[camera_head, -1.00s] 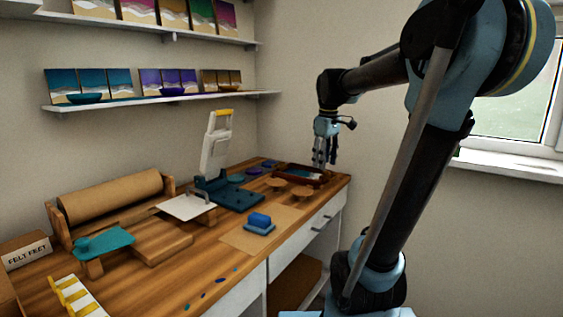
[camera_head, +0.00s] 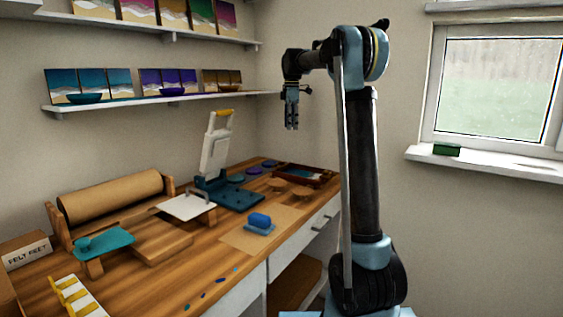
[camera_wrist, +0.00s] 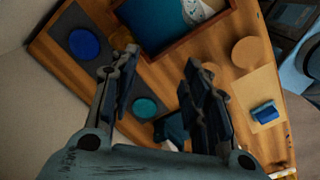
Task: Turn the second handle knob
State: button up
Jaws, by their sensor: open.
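My gripper (camera_head: 291,122) hangs above the far end of the workbench, fingers pointing down. In the wrist view its two fingers are spread apart with nothing between them, so the gripper (camera_wrist: 160,65) is open and empty. Below lies a dark red-brown tray (camera_head: 305,182) with a blue and white filling; its rim (camera_wrist: 187,42) shows at the top of the wrist view. No handle knob can be clearly made out; the tray's near side is partly behind the fingers in the wrist view.
Round wooden discs (camera_head: 275,184) lie beside the tray. A press with a raised white lever (camera_head: 216,145) stands left of it. A blue block (camera_head: 259,220) sits on brown paper. Shelves (camera_head: 165,98) line the wall; a window (camera_head: 495,85) is at right.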

jog(key=w+a+f+n, duration=0.1)
jog(key=w+a+n, duration=0.25)
jog(key=w, duration=0.25)
send_near(282, 163)
jog(key=shift+m, duration=0.25)
jog(key=f, duration=0.2)
jog(key=w+f, duration=0.1)
jog(key=f, duration=0.5)
jog(key=shift+w, duration=0.35)
grip_shut()
